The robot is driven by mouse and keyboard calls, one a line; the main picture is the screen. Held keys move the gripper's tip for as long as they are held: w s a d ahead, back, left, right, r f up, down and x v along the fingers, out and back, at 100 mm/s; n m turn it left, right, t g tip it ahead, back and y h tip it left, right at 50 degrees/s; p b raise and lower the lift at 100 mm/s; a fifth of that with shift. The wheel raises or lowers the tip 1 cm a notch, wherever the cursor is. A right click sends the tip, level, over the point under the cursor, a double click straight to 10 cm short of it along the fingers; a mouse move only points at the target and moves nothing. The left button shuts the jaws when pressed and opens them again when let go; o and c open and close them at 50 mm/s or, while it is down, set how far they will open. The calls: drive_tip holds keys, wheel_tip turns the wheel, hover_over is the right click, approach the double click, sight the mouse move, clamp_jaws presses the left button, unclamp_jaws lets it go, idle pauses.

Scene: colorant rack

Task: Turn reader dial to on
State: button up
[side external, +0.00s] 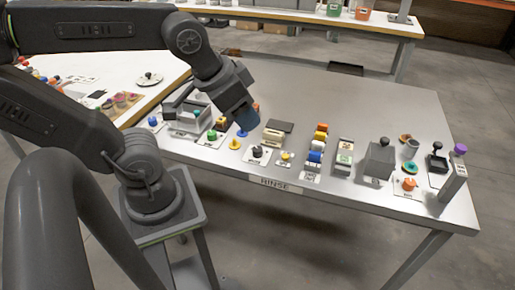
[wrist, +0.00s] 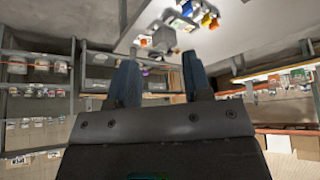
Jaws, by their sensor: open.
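Several knob-like parts stand on small pale plates along the front of the grey table (side external: 340,110) in the side view: a dark purple one (side external: 257,152), a small yellow one (side external: 285,156) and an orange one (side external: 408,183) among them. Their labels are too small to read, so I cannot tell which is the reader dial or how it is set. My gripper (side external: 244,118) is above the left part of the table, near a blue-and-yellow piece (side external: 239,137). In the wrist view, my gripper (wrist: 160,82) has its two blue fingers apart, with nothing between them.
A stack of coloured pieces (side external: 317,148) stands at front centre. The table's back right is mostly clear. A white table (side external: 150,70) adjoins at left.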

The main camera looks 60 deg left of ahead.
drive_tip(key=shift+o, duration=0.8)
drive_tip(key=shift+w+a, duration=0.15)
drive_tip(key=shift+o, duration=0.5)
drive_tip(key=w+a+f+n+g, duration=0.1)
drive_tip(key=w+a+f+n, duration=0.1)
drive_tip(key=w+a+n, duration=0.2)
drive_tip(key=shift+w+n+g+y, duration=0.3)
drive_tip(key=shift+w+n, duration=0.15)
drive_tip(key=shift+n, duration=0.35)
drive_tip(key=n+g, duration=0.4)
drive_tip(key=n, duration=1.1)
approach(257, 148)
drive_tip(key=f, duration=0.9)
drive_tip(key=shift+a+f, duration=0.15)
drive_tip(key=shift+a, duration=0.05)
drive_tip(key=c, duration=0.9)
